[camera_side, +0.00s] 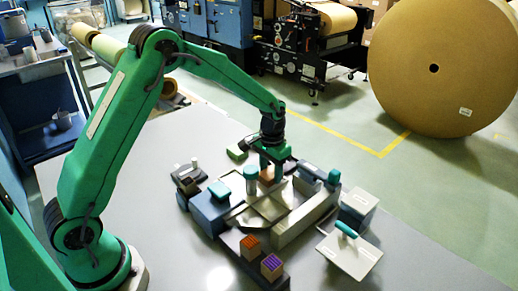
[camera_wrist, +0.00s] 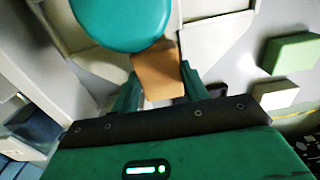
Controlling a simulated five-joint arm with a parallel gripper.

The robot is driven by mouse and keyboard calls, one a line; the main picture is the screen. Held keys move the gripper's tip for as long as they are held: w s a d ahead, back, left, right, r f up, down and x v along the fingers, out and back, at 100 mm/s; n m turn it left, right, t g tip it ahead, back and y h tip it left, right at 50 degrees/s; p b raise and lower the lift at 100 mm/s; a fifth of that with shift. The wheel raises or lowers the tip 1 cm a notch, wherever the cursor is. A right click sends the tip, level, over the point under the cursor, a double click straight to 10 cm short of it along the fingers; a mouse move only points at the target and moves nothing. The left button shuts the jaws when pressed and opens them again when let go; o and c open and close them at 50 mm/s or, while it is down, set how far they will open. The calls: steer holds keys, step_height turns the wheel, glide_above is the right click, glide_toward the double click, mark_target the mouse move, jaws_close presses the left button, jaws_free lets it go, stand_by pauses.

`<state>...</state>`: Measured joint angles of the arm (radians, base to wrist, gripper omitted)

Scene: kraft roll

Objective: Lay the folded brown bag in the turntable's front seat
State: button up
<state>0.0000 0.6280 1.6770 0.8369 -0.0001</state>
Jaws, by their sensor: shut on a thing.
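The folded brown bag (camera_wrist: 158,72) is a small tan block between my gripper's two green fingers in the wrist view. It also shows in the side view (camera_side: 267,176), partly hidden by the gripper. My gripper (camera_side: 267,168) is shut on it, at the far side of the pale turntable fixture (camera_side: 262,212). A teal rounded knob (camera_wrist: 122,22) covers part of the wrist view close to the bag; it shows in the side view as an upright teal post (camera_side: 250,174). I cannot tell whether the bag touches a seat.
A blue box with a teal handle (camera_side: 210,212) stands left of the fixture. A dark tray (camera_side: 240,262) with orange and purple striped blocks is in front. A teal-handled pale plate (camera_side: 350,258) and grey box (camera_side: 358,206) stand right. A green block (camera_wrist: 292,53) lies beyond the fixture.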

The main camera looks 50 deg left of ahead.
steer(key=shift+f, duration=0.5)
stand_by(0.7)
steer(key=o, duration=1)
steer(key=shift+o, duration=0.2)
step_height(320, 180, up, 7)
steer(key=shift+f, duration=0.1)
steer(key=shift+s+r, duration=0.2)
steer(key=shift+r, duration=0.7)
steer(key=s+r+t, duration=0.4)
steer(key=s+r, duration=1)
steer(key=s, duration=0.4)
steer(key=s+t, duration=0.1)
steer(key=s, duration=0.7)
steer(key=shift+s+f+t, duration=0.3)
steer(key=shift+s+f, duration=0.05)
steer(key=shift+f, duration=0.05)
